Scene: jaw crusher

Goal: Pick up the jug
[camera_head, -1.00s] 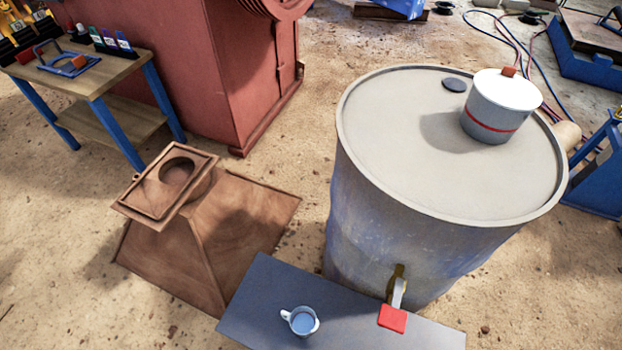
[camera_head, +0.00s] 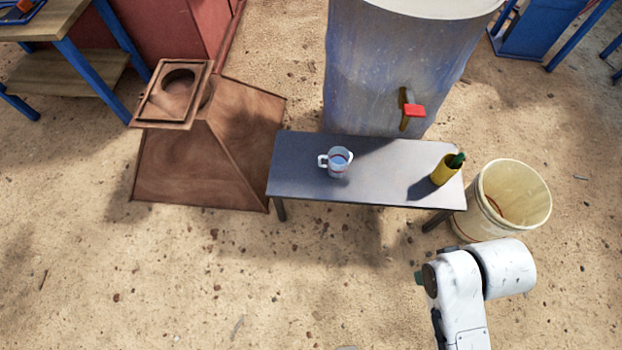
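The jug (camera_head: 338,162) is a small light cup-like vessel with a handle on its left side. It stands upright on the dark grey bench (camera_head: 300,178), left of the bench's middle. A bluish surface shows inside it. White links of my arm show at the lower right, in front of the bench and apart from the jug. My gripper itself is not in view. Nothing touches the jug.
A yellow container with a dark green top (camera_head: 443,171) stands at the bench's right end. A cream bucket (camera_head: 503,203) is right of the bench. A large metal drum (camera_head: 380,75) with a red-handled tap (camera_head: 414,110) stands behind. A brown hopper (camera_head: 195,165) is at left. Sandy ground in front is open.

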